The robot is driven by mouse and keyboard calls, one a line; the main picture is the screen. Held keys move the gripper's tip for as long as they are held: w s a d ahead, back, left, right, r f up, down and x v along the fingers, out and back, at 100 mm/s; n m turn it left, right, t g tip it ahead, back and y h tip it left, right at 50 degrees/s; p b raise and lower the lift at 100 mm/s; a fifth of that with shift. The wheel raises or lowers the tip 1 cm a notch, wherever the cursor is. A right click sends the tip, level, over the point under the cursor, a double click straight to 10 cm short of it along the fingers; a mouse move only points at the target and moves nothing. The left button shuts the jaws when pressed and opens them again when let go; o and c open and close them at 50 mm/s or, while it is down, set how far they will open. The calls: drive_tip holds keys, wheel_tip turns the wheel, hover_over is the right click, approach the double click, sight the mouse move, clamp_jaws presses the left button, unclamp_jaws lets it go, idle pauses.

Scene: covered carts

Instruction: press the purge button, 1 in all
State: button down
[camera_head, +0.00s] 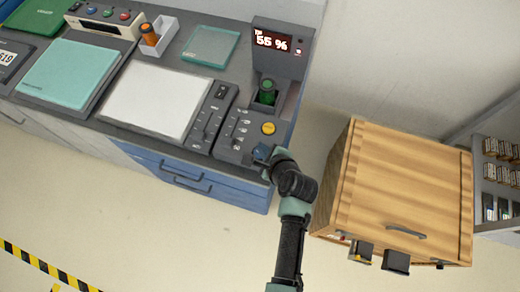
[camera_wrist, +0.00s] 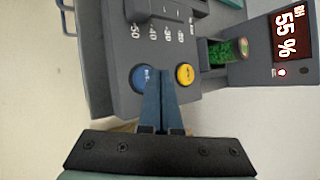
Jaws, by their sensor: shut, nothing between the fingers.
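A control panel (camera_head: 230,145) on the counter's right end bears a round yellow button (camera_head: 268,128) and a blue button. In the wrist view the yellow button (camera_wrist: 185,74) is just right of my gripper's fingertips. The blue button (camera_wrist: 140,76) is just left of them, partly covered by the fingers. The lettering on both is too small to read, so I cannot tell which is purge. My gripper (camera_wrist: 162,72) is shut and empty, its fingers over the panel between the two buttons. Whether it touches the panel is unclear. In the head view my gripper (camera_head: 262,154) is at the panel's front right corner.
A display (camera_head: 272,41) reading 55 % stands behind a green-filled cup (camera_head: 267,92). A slider panel (camera_head: 210,117) and white board (camera_head: 155,99) lie left of the buttons. A wooden cabinet (camera_head: 405,190) stands to the right. Open floor lies in front of the counter.

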drive_tip(key=shift+f, duration=0.1)
drive_tip(key=shift+f, duration=0.35)
drive_tip(key=shift+f+b, duration=0.4)
drive_tip(key=shift+f, duration=0.05)
idle(1.0)
drive_tip(key=shift+r, duration=0.1)
drive_tip(key=shift+r+p, duration=0.75)
drive_tip(key=shift+p, duration=0.25)
wheel_tip(320, 180, up, 5)
drive_tip(key=p, duration=0.5)
drive_tip(key=shift+r+p, duration=0.1)
drive_tip(key=shift+p, duration=0.2)
